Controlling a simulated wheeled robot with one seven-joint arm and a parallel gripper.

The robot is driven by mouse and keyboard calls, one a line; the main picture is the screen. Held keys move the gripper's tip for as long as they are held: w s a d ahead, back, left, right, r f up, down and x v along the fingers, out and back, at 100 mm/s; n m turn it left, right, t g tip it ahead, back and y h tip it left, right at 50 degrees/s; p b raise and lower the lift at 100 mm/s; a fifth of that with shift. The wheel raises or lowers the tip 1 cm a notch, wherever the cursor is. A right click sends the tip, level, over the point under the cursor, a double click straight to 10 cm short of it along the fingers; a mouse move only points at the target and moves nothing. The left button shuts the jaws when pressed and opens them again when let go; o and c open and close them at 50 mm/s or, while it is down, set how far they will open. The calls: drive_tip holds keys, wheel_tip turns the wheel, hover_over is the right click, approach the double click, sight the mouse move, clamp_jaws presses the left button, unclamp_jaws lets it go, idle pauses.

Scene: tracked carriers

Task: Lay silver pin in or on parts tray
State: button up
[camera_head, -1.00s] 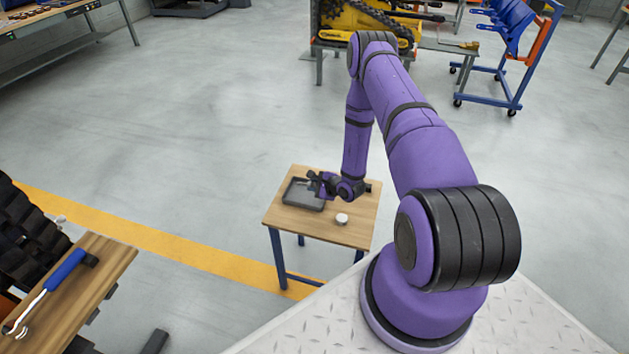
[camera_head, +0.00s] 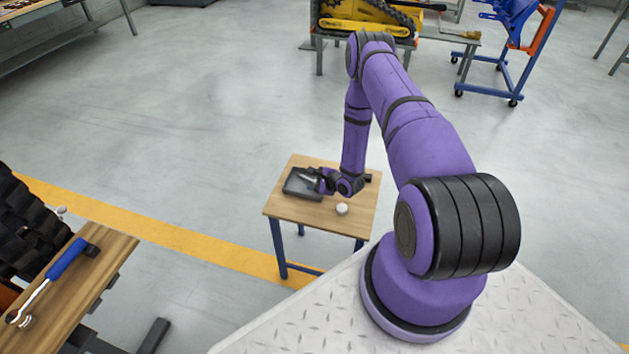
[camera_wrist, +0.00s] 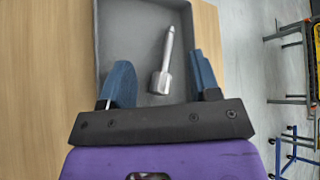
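The silver pin (camera_wrist: 163,62) lies inside the dark grey parts tray (camera_wrist: 110,40), its thick end towards my gripper and its thin end pointing away. My gripper (camera_wrist: 160,66) is open, with its two blue fingers apart on either side of the pin and a gap visible on both sides. In the head view my gripper (camera_head: 317,178) is over the right part of the parts tray (camera_head: 296,193). The pin shows there as a small pale streak (camera_head: 308,178) left of the fingers.
The tray rests on a small wooden table (camera_head: 290,209) with blue legs. A small white round object (camera_head: 341,209) stands on it, right of the tray. A wooden bench (camera_head: 95,270) at lower left holds a blue-handled tool (camera_head: 55,273). Open floor surrounds the small table.

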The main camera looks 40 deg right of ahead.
drive_tip(key=shift+s, duration=0.1)
drive_tip(key=v, duration=1)
drive_tip(key=shift+s+r, duration=0.2)
drive_tip(key=shift+s, duration=0.05)
drive_tip(key=shift+d, duration=0.1)
